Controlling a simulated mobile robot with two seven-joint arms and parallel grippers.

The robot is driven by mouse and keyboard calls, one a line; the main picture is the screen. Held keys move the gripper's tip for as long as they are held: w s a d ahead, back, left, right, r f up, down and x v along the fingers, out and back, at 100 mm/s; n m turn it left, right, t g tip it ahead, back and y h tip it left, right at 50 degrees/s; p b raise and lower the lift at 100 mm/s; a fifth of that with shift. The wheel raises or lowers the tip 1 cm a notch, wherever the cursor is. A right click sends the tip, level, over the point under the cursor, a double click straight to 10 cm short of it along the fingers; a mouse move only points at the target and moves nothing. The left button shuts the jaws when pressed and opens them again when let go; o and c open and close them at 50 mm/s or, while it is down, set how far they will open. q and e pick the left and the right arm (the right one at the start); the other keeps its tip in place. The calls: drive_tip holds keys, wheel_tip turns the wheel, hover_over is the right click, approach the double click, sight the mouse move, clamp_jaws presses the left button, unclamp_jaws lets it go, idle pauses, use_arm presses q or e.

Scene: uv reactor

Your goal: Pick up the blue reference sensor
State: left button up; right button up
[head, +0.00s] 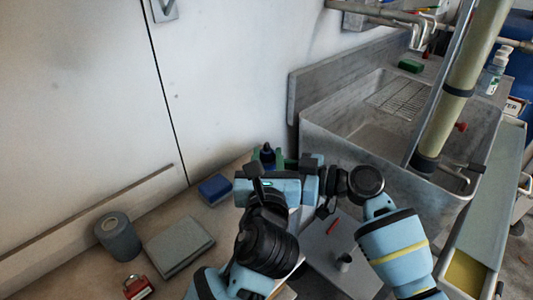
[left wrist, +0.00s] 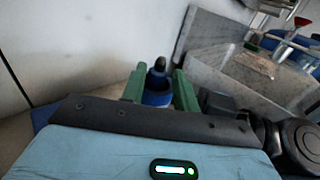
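The blue reference sensor (head: 267,156) is a small upright blue body with a dark top, at the back of the bench near the wall. In the left wrist view the sensor (left wrist: 157,88) shows between the two green fingers of my left gripper (left wrist: 159,88). The fingers stand apart, one on each side of it; I cannot tell whether they touch it. The sensor's lower part is hidden by the gripper body. In the head view my left gripper (head: 272,162) is at the sensor. My right arm comes in close beside it from the right; its fingers are not clearly visible.
A blue box (head: 215,190), a grey roll (head: 118,237), a grey flat case (head: 179,247) and a red padlock-like item (head: 137,287) lie on the bench at left. A metal sink (head: 345,135) stands at right, with a slanted yellowish tube (head: 465,75) before it.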

use_arm(q)
clamp_jaws()
use_arm(e)
drive_tip(key=shift+f, duration=0.2)
use_arm(q)
drive_tip(key=shift+r, duration=0.35)
wheel_tip(320, 180, up, 6)
drive_tip(key=shift+r, duration=0.15)
use_arm(e)
drive_tip(key=shift+s, duration=0.1)
use_arm(q)
drive_tip(key=s, duration=1.8)
drive_tip(key=shift+s, duration=0.15)
use_arm(e)
drive_tip(key=shift+r, duration=0.1)
drive_tip(key=o, duration=0.8)
drive_tip(key=shift+d+r, duration=0.1)
